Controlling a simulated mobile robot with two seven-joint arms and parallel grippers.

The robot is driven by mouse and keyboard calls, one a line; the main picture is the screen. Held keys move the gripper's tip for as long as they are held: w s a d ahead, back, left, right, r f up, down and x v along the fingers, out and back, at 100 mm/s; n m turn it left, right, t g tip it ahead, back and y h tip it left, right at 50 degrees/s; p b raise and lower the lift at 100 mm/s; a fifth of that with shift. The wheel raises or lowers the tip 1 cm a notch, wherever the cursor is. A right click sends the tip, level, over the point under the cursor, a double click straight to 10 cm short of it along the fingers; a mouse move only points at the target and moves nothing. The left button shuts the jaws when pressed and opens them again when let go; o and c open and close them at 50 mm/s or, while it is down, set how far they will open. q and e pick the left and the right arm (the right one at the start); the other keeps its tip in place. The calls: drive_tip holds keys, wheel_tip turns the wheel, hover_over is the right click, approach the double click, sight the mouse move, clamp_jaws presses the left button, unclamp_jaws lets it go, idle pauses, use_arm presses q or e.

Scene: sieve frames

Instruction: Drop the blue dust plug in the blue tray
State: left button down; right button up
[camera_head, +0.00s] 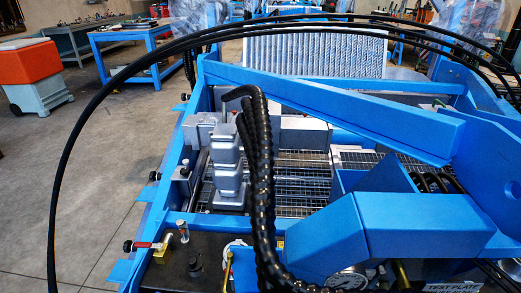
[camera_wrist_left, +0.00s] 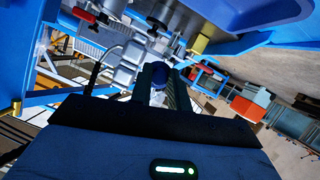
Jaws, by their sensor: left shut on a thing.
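My left gripper (camera_wrist_left: 157,90) is shut on the blue dust plug (camera_wrist_left: 153,74), a small dark blue rounded piece between the fingertips in the left wrist view. The fingers partly hide the plug. A blue hollow with a rounded edge (camera_wrist_left: 235,17) fills the top of that view, beyond the gripper; it may be the blue tray, but I cannot tell surely. The plug looks apart from it. I cannot make out the plug or a clear tray in the head view. My right gripper is in neither view.
A large blue machine frame (camera_head: 345,100) with metal grating (camera_head: 300,185) fills the head view. Black hoses (camera_head: 262,150) hang across it. A red-handled valve (camera_head: 142,245) stands at the front left. An orange and grey bin (camera_head: 35,75) and open floor lie left.

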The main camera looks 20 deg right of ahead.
use_arm(q)
wheel_tip(320, 180, down, 6)
drive_tip(key=b, duration=0.5)
drive_tip(key=shift+s, duration=0.1)
drive_tip(key=c, duration=1.7)
unclamp_jaws()
drive_tip(key=o, duration=0.4)
drive_tip(key=shift+o, duration=0.2)
